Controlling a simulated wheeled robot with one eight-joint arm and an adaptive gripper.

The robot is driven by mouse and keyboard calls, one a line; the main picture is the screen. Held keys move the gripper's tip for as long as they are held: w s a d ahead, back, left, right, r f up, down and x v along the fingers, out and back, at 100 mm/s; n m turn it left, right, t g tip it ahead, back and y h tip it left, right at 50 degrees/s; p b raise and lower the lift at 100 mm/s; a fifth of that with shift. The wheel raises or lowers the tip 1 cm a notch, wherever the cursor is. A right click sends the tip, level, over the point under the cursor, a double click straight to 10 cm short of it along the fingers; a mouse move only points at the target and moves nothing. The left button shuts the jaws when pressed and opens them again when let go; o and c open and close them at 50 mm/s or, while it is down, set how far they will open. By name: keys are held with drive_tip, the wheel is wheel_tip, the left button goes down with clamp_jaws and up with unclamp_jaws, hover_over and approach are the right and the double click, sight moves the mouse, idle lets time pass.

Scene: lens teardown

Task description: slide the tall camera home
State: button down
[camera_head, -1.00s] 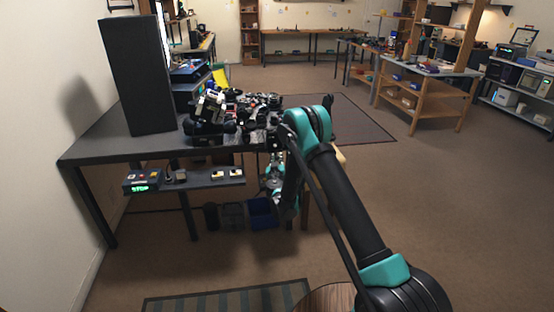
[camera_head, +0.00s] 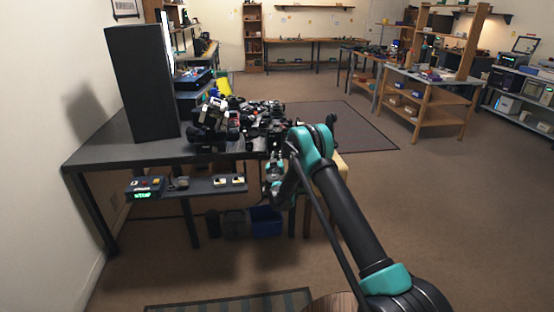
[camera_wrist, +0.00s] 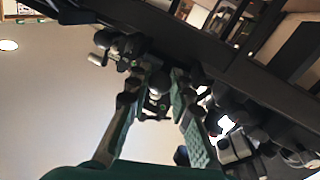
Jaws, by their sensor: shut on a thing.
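In the wrist view the two fingers of my gripper (camera_wrist: 160,76) stand on either side of a small dark camera (camera_wrist: 157,92) and are shut on it. I cannot tell whether it is the tall camera. Several dark cameras crowd beside the fingers in the wrist view, on the right (camera_wrist: 240,140) and upper left (camera_wrist: 122,46). In the head view a cluster of cameras (camera_head: 240,120) covers the right part of the dark table (camera_head: 97,145). My arm reaches the table's right end there, and the fingertips and held camera are hidden or too small to make out.
A tall black box (camera_head: 143,80) stands at the table's left, by the wall. A low shelf (camera_head: 205,186) under the table holds a box with a green display (camera_head: 145,188). A blue bin (camera_head: 265,221) stands on the floor below. The floor to the right is open.

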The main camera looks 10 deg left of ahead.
drive_tip(key=c, duration=1.3)
unclamp_jaws()
drive_tip(key=shift+c, duration=0.2)
drive_tip(key=s, duration=0.8)
drive_tip(key=shift+d, duration=0.4)
